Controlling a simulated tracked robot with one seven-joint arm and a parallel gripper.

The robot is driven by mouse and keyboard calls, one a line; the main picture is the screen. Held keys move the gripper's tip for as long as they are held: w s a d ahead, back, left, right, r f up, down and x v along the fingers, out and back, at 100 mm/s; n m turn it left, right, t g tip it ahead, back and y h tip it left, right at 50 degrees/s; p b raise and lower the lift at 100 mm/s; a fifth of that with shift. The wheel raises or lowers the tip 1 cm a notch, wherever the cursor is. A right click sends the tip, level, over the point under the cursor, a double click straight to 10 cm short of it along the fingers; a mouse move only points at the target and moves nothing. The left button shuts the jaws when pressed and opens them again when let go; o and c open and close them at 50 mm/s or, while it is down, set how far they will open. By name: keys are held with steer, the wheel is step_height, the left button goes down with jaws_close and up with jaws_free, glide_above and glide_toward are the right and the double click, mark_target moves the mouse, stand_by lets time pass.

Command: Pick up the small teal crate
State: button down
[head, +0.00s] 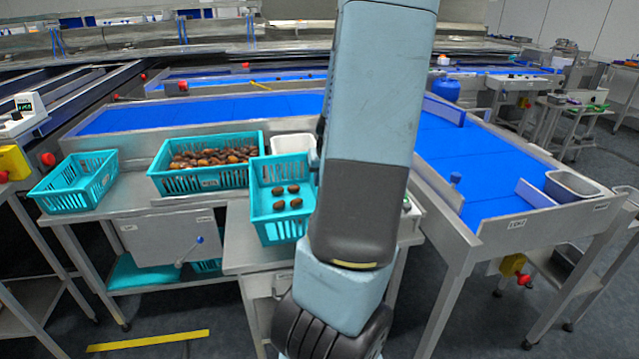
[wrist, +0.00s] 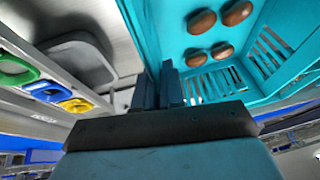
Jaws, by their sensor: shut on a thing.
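The small teal crate (head: 280,236) is left of my arm in the head view, over the near metal table. Several brown dates lie in it. In the wrist view its wall (wrist: 146,30) runs down to my gripper (wrist: 166,84), whose fingers are shut on that wall. The dates show there at the upper right, inside the crate. In the head view my arm hides the gripper and the crate's right side. I cannot tell whether the crate's bottom touches the table.
A larger teal crate full of dates (head: 205,183) stands just behind and left. An empty teal crate (head: 75,200) is farther left. A white tub (head: 292,146) sits behind the small crate. A blue belt (head: 470,165) lies to the right, with a metal pan (head: 572,187) at its near end.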

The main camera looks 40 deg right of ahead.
steer(key=s+a+r, duration=0.3)
steer(key=s, duration=0.4)
steer(key=shift+s+a+r, duration=0.2)
steer(key=shift+a+r, duration=0.05)
steer(key=shift+a, duration=0.05)
steer(key=shift+d, duration=0.1)
